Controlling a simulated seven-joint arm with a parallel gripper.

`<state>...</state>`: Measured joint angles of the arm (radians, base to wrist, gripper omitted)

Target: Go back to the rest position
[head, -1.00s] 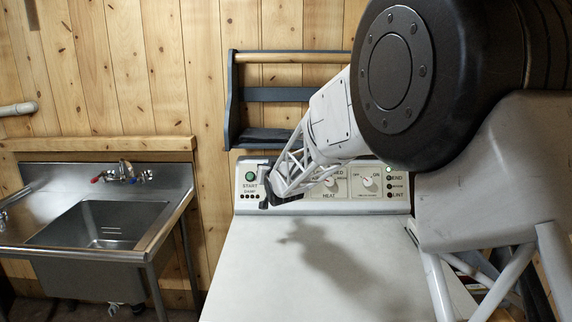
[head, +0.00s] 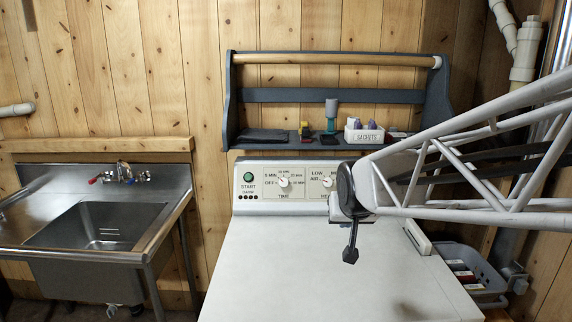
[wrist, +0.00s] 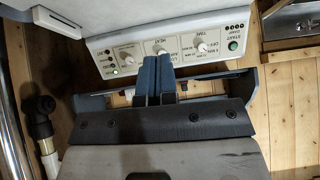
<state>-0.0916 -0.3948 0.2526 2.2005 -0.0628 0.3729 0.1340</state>
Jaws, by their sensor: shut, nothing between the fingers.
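My gripper (head: 350,255) hangs in front of the right part of the white machine's control panel, above its pale top, apart from both as far as I can tell. In the wrist view its two dark blue fingers (wrist: 156,72) are together with nothing between them. The control panel (head: 262,205) has a green start button (head: 249,177), a time dial (head: 283,182) and a heat dial (head: 327,182). My arm hides the panel's right end in the head view. The wrist view shows the panel upside down, with the start button (wrist: 233,45) at the right.
The machine's white top (head: 290,265) is clear. A blue-grey shelf (head: 290,95) above the panel holds a white sachets box (head: 364,135) and small items. A steel sink (head: 100,225) stands at the left. A grey bin (head: 470,268) sits at the right, near wall pipes (head: 525,50).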

